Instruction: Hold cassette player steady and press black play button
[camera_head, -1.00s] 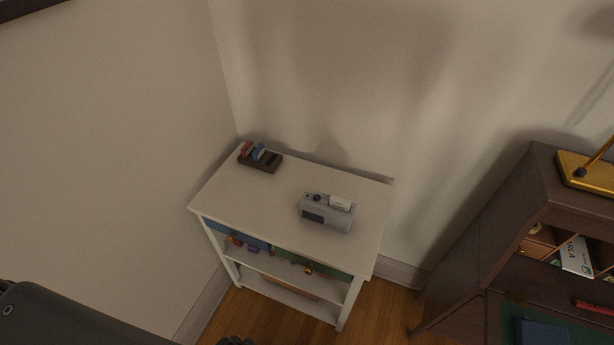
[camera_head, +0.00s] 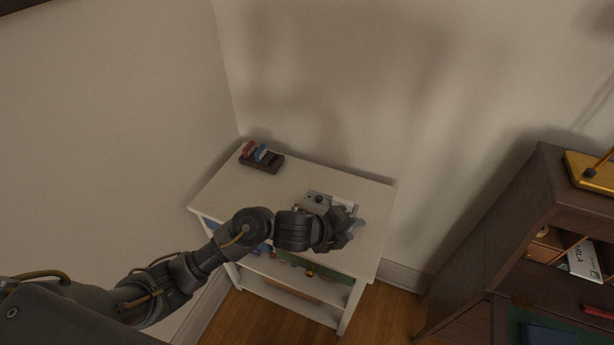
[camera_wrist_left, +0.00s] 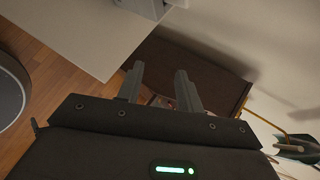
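The grey cassette player (camera_head: 314,195) stands on top of the small white table (camera_head: 225,190). My left arm reaches in from the lower left, and its gripper (camera_head: 350,233) is over the table, in front of the player, and hides most of its front. In the left wrist view my left gripper (camera_wrist_left: 158,86) has its two fingers apart with nothing between them. A grey part of the player (camera_wrist_left: 146,8) shows at the top edge there, beyond the fingertips. I cannot make out the black play button clearly. My right gripper is not in view.
A dark rack (camera_head: 262,160) with red and blue items stands at the table's back left corner. Walls close in behind and to the left. A dark wooden desk (camera_head: 520,215) with a gold lamp base (camera_head: 590,172) stands at the right. The table's front left is clear.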

